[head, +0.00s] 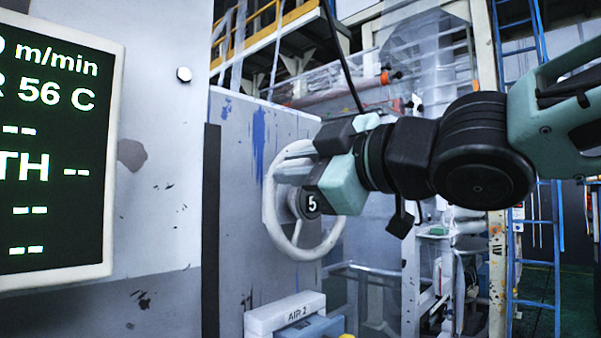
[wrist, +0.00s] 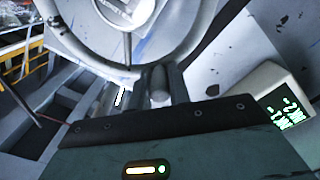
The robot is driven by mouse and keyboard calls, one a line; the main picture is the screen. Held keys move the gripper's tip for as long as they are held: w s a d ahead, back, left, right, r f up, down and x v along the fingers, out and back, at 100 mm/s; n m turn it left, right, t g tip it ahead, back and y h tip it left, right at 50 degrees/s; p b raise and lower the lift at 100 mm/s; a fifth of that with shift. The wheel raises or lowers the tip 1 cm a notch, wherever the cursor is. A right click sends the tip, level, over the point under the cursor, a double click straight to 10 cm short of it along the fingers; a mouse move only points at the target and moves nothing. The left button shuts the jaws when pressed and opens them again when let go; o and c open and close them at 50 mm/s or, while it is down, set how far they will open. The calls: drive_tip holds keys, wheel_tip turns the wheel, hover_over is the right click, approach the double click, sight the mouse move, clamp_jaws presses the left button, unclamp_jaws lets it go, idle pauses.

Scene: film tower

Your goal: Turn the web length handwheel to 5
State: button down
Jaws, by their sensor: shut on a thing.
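The handwheel (head: 325,243) is a pale grey-white ring with a central hub, on the side of a grey machine panel. A dark round disc (head: 311,204) with a white 5 shows near the hub, just below my gripper. My gripper (head: 292,171) reaches in from the right and is shut on the handwheel at its upper part. The gripper hides part of the rim and hub, so the exact part gripped cannot be told. In the wrist view the wheel's curved rim (wrist: 128,69) fills the top, with a short grey cylinder (wrist: 160,83) near the jaws.
A display (head: 55,150) at the left reads m/min and 56 C, with dashes beside a line ending in TH. A blue ladder (head: 530,265) and frames stand at the right.

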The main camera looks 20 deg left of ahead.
drive_tip(key=shift+f, duration=0.1)
idle(0.3)
drive_tip(key=c, duration=1.3)
unclamp_jaws()
drive_tip(key=p+v, duration=1.3)
drive_tip(key=v, duration=0.4)
drive_tip(key=shift+s+d, duration=0.15)
drive_tip(key=shift+d, duration=0.05)
